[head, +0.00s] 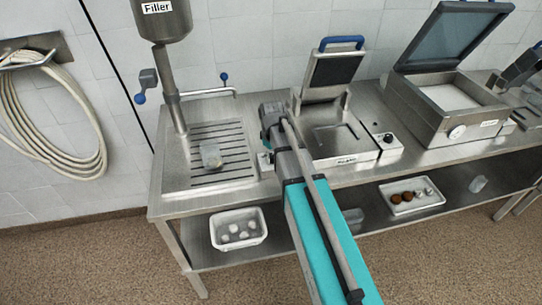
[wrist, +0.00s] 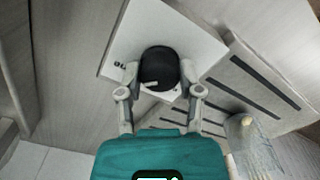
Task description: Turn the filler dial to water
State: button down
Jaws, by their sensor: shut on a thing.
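The filler (head: 163,20) hangs at the upper left in the head view, a steel vessel labelled "Filler" over a slotted drain tray (head: 228,178). In the wrist view, a round black dial (wrist: 158,62) with a pale mark sits on a light panel (wrist: 202,42). The panel's lettering is partly hidden and I cannot read it. My gripper (wrist: 158,78) is shut on the dial, one finger on each side. In the head view my arm hides most of the dial and gripper. A clear jar (head: 211,156) stands on the tray; it also shows in the wrist view (wrist: 250,145).
A press with a raised lid (head: 335,68) stands right of my arm, and a larger open machine (head: 450,100) further right. On the lower shelf are a white bin (head: 216,240) and a tray of small items (head: 432,197). A coiled hose (head: 98,165) hangs at left.

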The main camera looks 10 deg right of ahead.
dwell(0.3)
jog(key=shift+c, duration=1.3)
grip_release()
jog(key=shift+r, duration=0.1)
